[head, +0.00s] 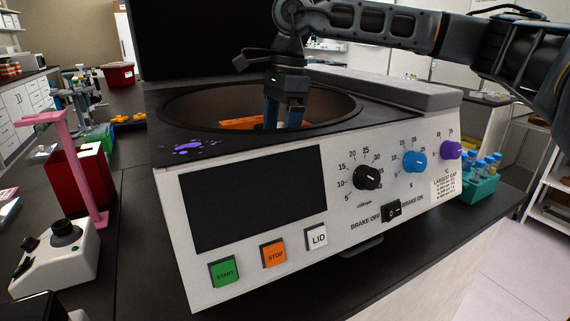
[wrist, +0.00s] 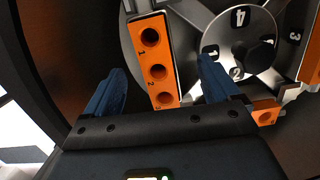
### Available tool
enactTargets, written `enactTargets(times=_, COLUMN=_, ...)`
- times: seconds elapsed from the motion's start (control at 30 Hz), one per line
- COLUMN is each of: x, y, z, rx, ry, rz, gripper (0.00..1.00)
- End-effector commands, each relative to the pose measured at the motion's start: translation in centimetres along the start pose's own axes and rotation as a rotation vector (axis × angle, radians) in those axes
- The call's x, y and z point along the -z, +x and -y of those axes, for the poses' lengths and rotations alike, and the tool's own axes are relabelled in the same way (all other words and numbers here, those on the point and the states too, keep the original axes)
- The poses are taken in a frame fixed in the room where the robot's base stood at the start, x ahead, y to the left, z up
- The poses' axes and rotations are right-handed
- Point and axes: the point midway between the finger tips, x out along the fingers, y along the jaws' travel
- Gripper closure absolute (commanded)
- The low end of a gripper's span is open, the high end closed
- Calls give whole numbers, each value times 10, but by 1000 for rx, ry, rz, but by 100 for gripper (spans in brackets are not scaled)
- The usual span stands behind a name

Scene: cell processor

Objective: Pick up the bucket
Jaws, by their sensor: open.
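The centrifuge (head: 330,200) stands on the dark bench with its round bowl open. An orange bucket (head: 240,123) shows inside the bowl, partly hidden by the rim. In the wrist view an orange bucket (wrist: 158,72) with numbered holes in a row sits at the edge of the grey rotor (wrist: 210,20). My gripper (head: 283,124) points down into the bowl. In the wrist view its blue fingers (wrist: 161,66) are open, one on each side of the bucket in the picture. No contact is visible, and the depth between fingers and bucket is unclear.
More orange buckets show on the rotor, one at the right edge (wrist: 311,62) and one lower right (wrist: 265,112). The bowl's dark wall (wrist: 65,45) surrounds the gripper closely. A teal tube rack (head: 480,187) stands right of the machine, and a pink stand (head: 82,170) left.

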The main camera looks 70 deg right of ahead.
Motion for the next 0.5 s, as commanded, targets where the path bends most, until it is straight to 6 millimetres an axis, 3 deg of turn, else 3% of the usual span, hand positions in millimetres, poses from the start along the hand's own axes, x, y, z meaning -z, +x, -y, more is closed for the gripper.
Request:
enactTargets(times=0.2, x=18, y=16, z=-10, rx=-7, ry=-52, rz=-138, gripper=11)
enactTargets(times=0.5, x=21, y=44, z=-12, rx=-9, ry=-54, rz=-142, gripper=11)
